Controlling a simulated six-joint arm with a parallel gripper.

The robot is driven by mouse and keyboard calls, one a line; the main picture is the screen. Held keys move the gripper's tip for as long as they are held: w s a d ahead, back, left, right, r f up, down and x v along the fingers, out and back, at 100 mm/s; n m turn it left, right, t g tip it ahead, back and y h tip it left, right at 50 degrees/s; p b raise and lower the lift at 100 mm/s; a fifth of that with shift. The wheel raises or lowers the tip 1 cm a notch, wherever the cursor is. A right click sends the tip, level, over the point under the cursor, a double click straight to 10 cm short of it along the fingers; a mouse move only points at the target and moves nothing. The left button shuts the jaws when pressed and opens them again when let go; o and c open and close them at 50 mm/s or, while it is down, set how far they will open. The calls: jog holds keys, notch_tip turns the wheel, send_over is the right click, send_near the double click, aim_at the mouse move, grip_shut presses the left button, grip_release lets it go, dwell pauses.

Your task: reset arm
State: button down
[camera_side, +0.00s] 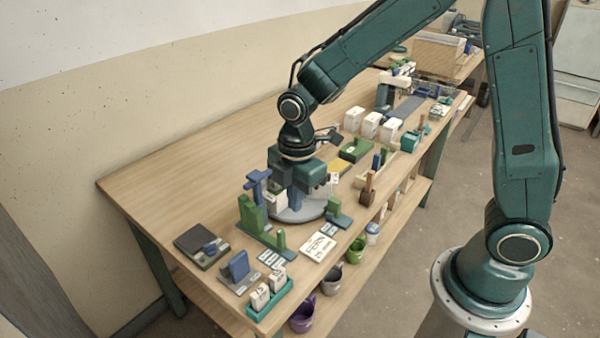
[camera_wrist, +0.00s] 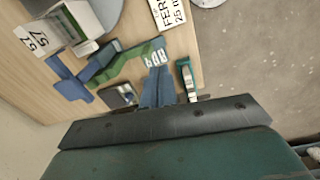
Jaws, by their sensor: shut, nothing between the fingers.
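My green arm reaches over the wooden workbench (camera_side: 150,178) in the side view. My gripper (camera_side: 294,195) points down over a grey round plate (camera_side: 298,215), close to a white box with dark lettering. Its fingertips are partly hidden in the side view. The gripper is shut with nothing in it. In the wrist view the dark edge of my gripper body fills the bottom, and the white box (camera_wrist: 50,38) marked 57 shows at upper left.
A white FERN card (camera_side: 318,246) lies in front. Buckets, one green (camera_side: 356,250) and one purple (camera_side: 302,314), hang along the front edge. White boxes (camera_side: 371,125) stand behind. The bench's left rear is clear.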

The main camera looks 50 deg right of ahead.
jog(key=s+d+r+m+t, duration=0.2)
jog(key=s+d+r+m, duration=0.2)
jog(key=s+r+m, duration=0.4)
jog(key=s+d+r+m+t, duration=0.3)
jog(key=s+r+m, duration=0.5)
jog(key=s, duration=0.2)
jog(key=shift+s+d+r+m, duration=0.15)
jog(key=shift+d+m, duration=0.15)
jog(key=shift+d, duration=0.05)
